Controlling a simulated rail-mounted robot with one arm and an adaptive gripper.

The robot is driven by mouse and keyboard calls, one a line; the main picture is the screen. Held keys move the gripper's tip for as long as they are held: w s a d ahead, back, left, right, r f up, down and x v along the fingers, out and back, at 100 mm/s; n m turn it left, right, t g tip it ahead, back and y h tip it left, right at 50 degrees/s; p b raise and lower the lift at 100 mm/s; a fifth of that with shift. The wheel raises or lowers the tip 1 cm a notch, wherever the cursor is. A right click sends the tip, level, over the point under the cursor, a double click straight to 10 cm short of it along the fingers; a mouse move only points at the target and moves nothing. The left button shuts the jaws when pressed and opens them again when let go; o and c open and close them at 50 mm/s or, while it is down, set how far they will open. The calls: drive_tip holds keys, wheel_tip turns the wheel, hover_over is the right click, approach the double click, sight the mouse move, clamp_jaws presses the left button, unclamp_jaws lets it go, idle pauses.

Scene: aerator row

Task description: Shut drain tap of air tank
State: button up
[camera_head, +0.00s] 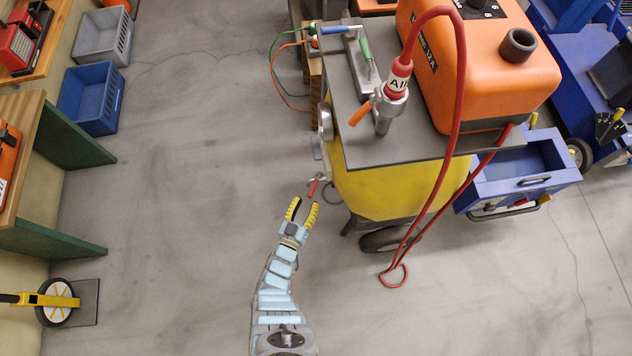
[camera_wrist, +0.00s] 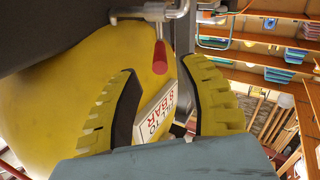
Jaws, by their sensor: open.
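The yellow air tank (camera_head: 385,190) sits under a grey top plate on a wheeled cart; it fills much of the wrist view (camera_wrist: 55,95). A small tap with a red lever (camera_head: 314,187) sticks out at the tank's left end. In the wrist view the red lever (camera_wrist: 159,57) points down in the picture from a metal tap body (camera_wrist: 155,12). My gripper (camera_head: 304,203) is open and empty, its tips just short of the lever. In the wrist view the lever shows between the two yellow fingers, apparently beyond the tips (camera_wrist: 160,68). No contact is visible.
A red hose (camera_head: 458,120) loops from the cart to the floor. An orange machine (camera_head: 480,60) stands on the cart.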

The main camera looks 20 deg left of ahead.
sight(316, 181)
drive_tip(key=w+b, duration=0.2)
drive_tip(key=w, duration=0.6)
drive_tip(key=shift+w+a+b, duration=0.1)
drive_tip(key=shift+w+b, duration=0.25)
drive_tip(key=shift+b, duration=0.05)
clamp_jaws()
